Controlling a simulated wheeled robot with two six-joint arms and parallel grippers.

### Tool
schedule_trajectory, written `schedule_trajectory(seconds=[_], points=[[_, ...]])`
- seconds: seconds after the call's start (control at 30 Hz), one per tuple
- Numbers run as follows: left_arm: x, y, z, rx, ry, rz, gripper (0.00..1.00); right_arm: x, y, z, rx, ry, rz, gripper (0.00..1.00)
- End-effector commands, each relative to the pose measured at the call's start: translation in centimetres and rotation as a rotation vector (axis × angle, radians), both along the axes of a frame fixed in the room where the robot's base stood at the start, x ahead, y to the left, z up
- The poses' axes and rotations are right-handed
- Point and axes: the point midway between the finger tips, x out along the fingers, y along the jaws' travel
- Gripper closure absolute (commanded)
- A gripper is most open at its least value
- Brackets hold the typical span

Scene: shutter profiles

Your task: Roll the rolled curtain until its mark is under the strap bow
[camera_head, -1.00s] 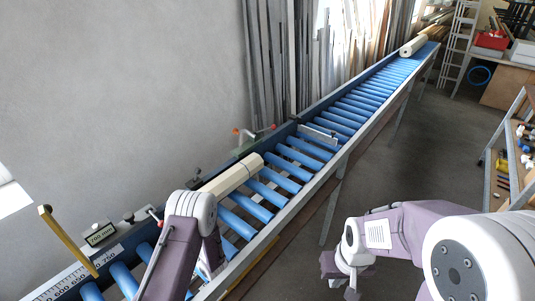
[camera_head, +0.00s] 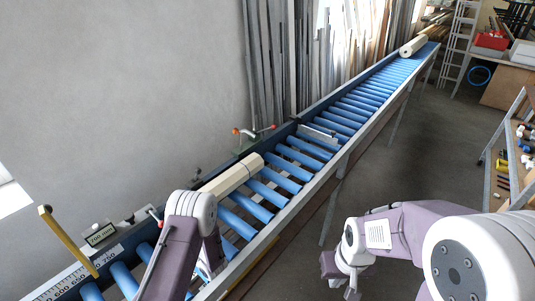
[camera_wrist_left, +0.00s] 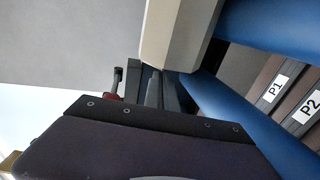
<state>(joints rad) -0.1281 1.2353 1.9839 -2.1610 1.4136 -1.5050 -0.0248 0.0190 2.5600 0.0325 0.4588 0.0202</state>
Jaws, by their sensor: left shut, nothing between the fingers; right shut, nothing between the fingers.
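The rolled curtain, a cream faceted roll (camera_head: 236,175), lies along the blue rollers by the back rail. Its near end is hidden behind my left arm in the head view. Its pale end and side show at the top of the left wrist view (camera_wrist_left: 172,35). My left gripper (camera_wrist_left: 155,88) is shut and empty, just below that roll end in the wrist view; I cannot tell whether they touch. In the head view my left arm hides it. My right gripper (camera_head: 342,277) is shut and empty, right of the conveyor. I cannot make out the mark or the strap bow.
The roller conveyor (camera_head: 290,172) runs to the far right, with another cream roll (camera_head: 413,46) at its far end. A fitting with orange-tipped handles (camera_head: 253,133) stands on the back rail. A yellow bar (camera_head: 68,241) rises at the near left. A shelf (camera_head: 510,160) stands right.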

Motion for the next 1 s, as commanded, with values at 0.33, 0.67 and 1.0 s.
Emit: schedule_trajectory(seconds=[0.33,0.67,1.0], points=[[0.1,-0.1,0.0,0.0,0.0,0.0,1.0,0.0,0.0,-0.1,0.0,0.0,0.0,1.0],[0.7,-0.6,0.0,0.001,-0.002,0.0,1.0,0.0,0.0,-0.4,0.0,0.0,0.0,1.0],[1.3,-1.1,0.0,-0.001,-0.001,0.0,1.0,0.0,0.0,-0.6,0.0,0.0,0.0,1.0]])
